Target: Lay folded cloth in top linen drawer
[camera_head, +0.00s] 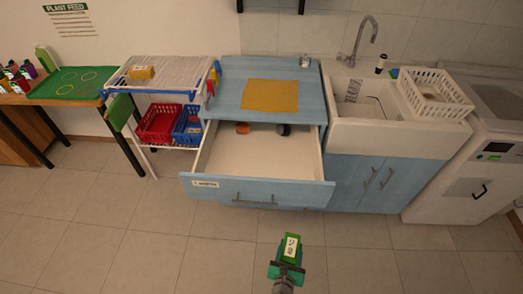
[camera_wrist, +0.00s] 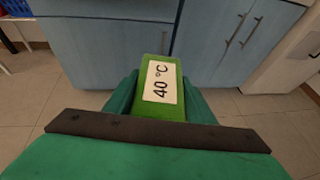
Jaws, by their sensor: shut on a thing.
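My gripper (camera_head: 287,264) is low over the floor in front of the open drawer, shut on a green folded cloth (camera_head: 291,247) with a white label. In the wrist view the cloth (camera_wrist: 157,88) sits between both fingers, and its label reads "40 °C". The top drawer (camera_head: 215,190) of the blue cabinet is pulled out and carries a white label at its left front. Inside, a small orange item (camera_head: 242,128) and a dark round item (camera_head: 283,129) lie at the back. The rest of the drawer floor is bare. The cloth is apart from the drawer.
A yellow cloth (camera_head: 270,95) lies on the blue countertop. A sink (camera_head: 357,95) with a white basket (camera_head: 436,93) is to the right. A white rack (camera_head: 190,68) with red (camera_head: 159,123) and blue baskets stands left. The floor ahead is clear.

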